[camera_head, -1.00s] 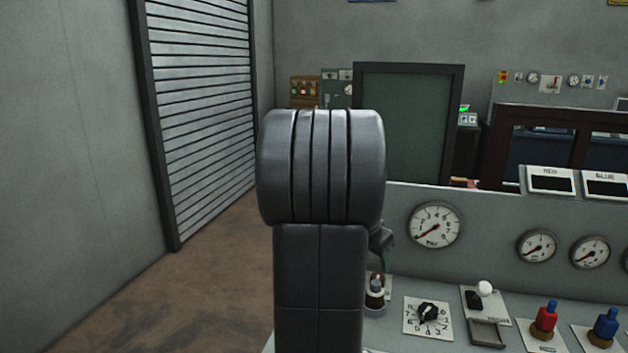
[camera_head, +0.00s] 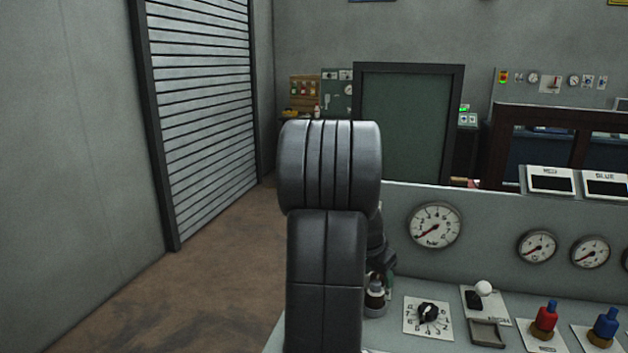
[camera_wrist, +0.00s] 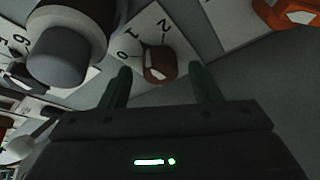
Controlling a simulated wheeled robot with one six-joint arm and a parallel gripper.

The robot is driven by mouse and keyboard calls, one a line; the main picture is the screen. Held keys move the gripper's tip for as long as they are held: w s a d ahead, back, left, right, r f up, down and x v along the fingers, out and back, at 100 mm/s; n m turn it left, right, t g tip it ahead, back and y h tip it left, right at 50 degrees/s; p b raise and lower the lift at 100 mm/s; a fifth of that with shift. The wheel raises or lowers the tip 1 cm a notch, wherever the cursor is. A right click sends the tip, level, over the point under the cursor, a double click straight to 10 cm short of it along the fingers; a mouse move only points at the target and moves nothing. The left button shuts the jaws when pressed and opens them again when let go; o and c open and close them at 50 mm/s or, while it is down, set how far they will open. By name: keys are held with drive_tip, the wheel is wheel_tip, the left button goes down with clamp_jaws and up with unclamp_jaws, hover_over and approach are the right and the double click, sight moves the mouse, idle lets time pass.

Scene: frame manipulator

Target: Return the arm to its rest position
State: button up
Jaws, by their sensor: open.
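My gripper (camera_wrist: 162,84) shows in the wrist view with its two dark fingers spread apart and nothing held between them. A brown knob (camera_wrist: 160,62) on a white plate with numbers appears beyond the fingertips. I cannot tell how far it is from them. In the head view my arm (camera_head: 328,230) stands upright in the middle, bent at a large dark joint. My gripper is mostly hidden behind the arm there, just over the left end of the grey console (camera_head: 480,235).
The console carries gauges (camera_head: 435,225), a black dial (camera_head: 428,313), a white-balled lever (camera_head: 484,289), and red (camera_head: 545,320) and blue (camera_head: 605,327) knobs. A large grey cylinder (camera_wrist: 60,55) stands close in the wrist view. Open brown floor (camera_head: 200,290) lies left.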

drive_tip(key=shift+w+r+n+p, duration=0.1)
drive_tip(key=shift+n+p, duration=0.2)
drive_tip(key=shift+p, duration=0.45)
drive_tip(key=shift+s+r+n+y+p, duration=0.1)
drive_tip(key=shift+s+n+y+p, duration=0.15)
drive_tip(key=shift+n+p, duration=0.5)
drive_tip(key=n+p, duration=0.1)
drive_tip(key=p, duration=0.1)
drive_tip(key=n+t+y+p, duration=0.1)
drive_tip(key=n+p, duration=0.1)
drive_tip(key=p, duration=0.1)
drive_tip(key=shift+w+d, duration=0.1)
drive_tip(key=shift+d, duration=0.1)
drive_tip(key=shift+d+f+n+y+p, duration=0.15)
drive_tip(key=shift+n+y+p, duration=0.3)
drive_tip(key=shift+n, duration=0.5)
drive_tip(key=shift+f+n+y+p, duration=0.15)
drive_tip(key=shift+n+y+p, duration=0.2)
drive_tip(key=shift+n, duration=0.55)
drive_tip(key=shift+r, duration=0.25)
drive_tip(key=b+v, duration=0.1)
drive_tip(key=v, duration=0.8)
drive_tip(key=shift+s+r, duration=0.3)
drive_tip(key=shift+r, duration=0.05)
drive_tip(key=shift+d, duration=0.1)
